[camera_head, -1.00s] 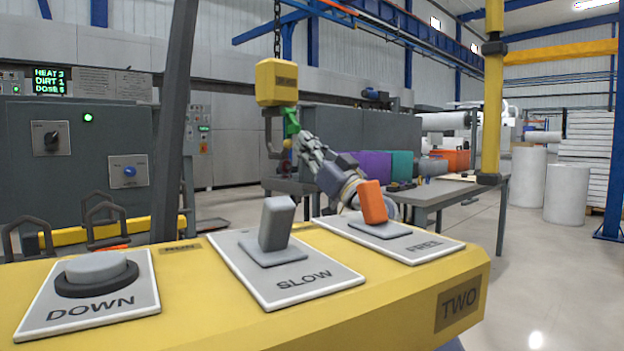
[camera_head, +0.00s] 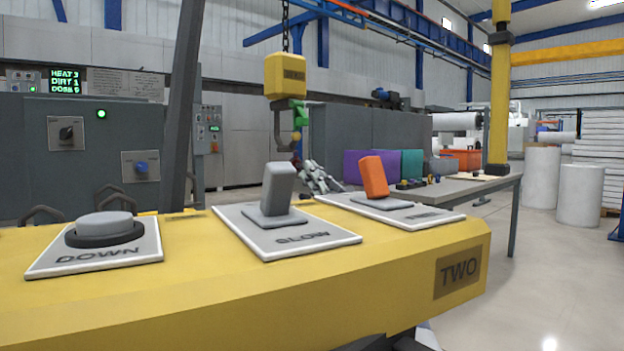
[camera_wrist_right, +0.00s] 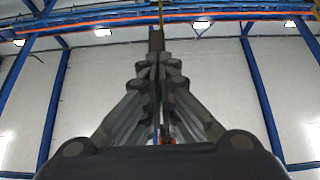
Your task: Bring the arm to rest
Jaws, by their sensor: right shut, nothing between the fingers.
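My right gripper (camera_head: 318,176) shows small beyond the yellow control box, partly hidden behind its switches. It is below and right of the hanging hook. In the right wrist view my gripper (camera_wrist_right: 157,45) points up with its fingers together and nothing between them. The ceiling and wall lie behind it. My left gripper is in neither view.
The yellow control box (camera_head: 380,285) fills the front, with a DOWN button (camera_head: 104,224), a grey SLOW switch (camera_head: 277,189) and an orange switch (camera_head: 374,176). A yellow hoist block (camera_head: 285,76) hangs behind with a dark hook (camera_head: 279,135). A table (camera_head: 480,184) stands at right.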

